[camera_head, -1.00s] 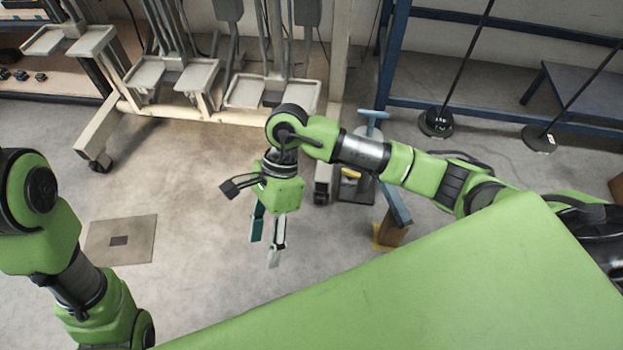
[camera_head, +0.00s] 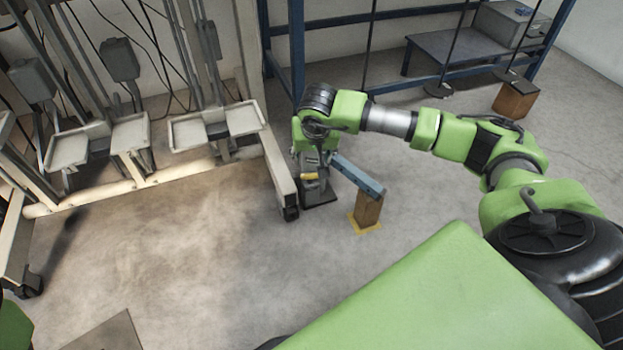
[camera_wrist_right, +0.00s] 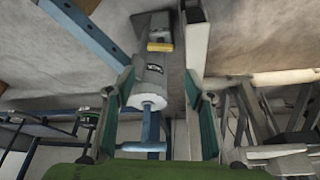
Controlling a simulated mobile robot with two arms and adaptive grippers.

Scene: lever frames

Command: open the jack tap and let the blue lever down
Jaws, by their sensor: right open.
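The jack (camera_head: 318,190) stands on the floor beside a cream frame foot. It has a grey body with a yellow part (camera_head: 310,176). In the right wrist view the jack (camera_wrist_right: 152,75) shows a white collar and a blue T-shaped handle (camera_wrist_right: 150,125). The blue lever (camera_head: 358,174) slants from beside the jack to above a wooden block; it also shows in the wrist view (camera_wrist_right: 88,30). My right gripper (camera_wrist_right: 160,72) is open, its teal-padded fingers on either side of the jack and handle in the picture. Contact cannot be told. My left gripper is out of view.
The wooden block (camera_head: 368,210) stands on a yellow patch. The cream wheeled frame (camera_head: 281,175) is close to the left of the jack, with grey trays (camera_head: 217,125). A blue rack (camera_head: 298,50) stands behind.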

